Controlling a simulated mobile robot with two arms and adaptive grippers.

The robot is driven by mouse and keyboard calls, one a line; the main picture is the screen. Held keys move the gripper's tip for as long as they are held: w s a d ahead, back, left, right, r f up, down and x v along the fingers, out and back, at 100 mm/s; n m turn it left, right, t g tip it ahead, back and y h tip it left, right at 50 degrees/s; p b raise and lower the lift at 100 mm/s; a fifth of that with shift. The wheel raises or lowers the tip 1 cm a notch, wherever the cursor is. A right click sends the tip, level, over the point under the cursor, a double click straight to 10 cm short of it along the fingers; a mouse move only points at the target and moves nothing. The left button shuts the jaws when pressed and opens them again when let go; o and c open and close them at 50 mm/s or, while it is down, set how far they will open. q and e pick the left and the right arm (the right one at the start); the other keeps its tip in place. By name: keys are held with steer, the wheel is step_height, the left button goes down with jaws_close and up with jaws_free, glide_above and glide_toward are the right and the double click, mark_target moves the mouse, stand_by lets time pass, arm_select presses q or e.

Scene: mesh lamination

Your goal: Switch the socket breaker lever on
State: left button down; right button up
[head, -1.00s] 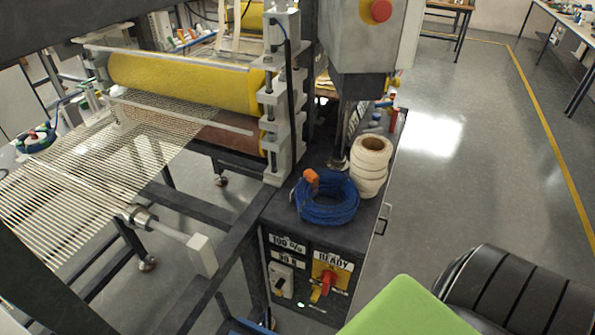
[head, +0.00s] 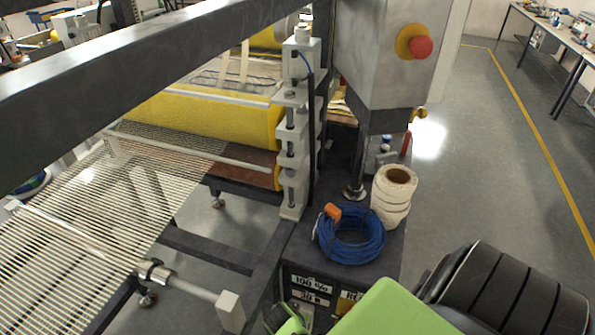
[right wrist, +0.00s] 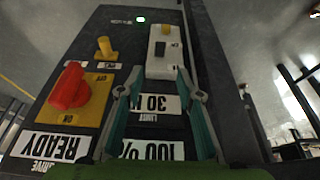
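The white socket breaker (right wrist: 164,55) is on the dark front panel in the right wrist view, which shows the panel upside down. A small dark part, apparently its lever (right wrist: 160,48), is on its face; its on or off position is unclear. My right gripper (right wrist: 160,82) is open, its two fingers apart, with the near end of the breaker between the tips. I cannot tell whether they touch it. In the head view part of my right gripper (head: 286,318) shows low at the panel, and the breaker is hidden there. My left gripper is not in view.
Beside the breaker are a red rotary knob (right wrist: 70,88) on a yellow plate and a small yellow switch (right wrist: 105,46). A green light (right wrist: 141,20) glows. On the cabinet top lie a blue cable coil (head: 351,236) and white rolls (head: 393,197). A grey control box (head: 385,55) hangs above.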

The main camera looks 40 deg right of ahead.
steer(key=b+x, duration=1.3)
steer(key=shift+w+d+f, duration=0.15)
steer(key=shift+d+f, duration=0.05)
steer(key=shift+f, duration=0.05)
jaws_close()
steer(key=shift+r, duration=0.1)
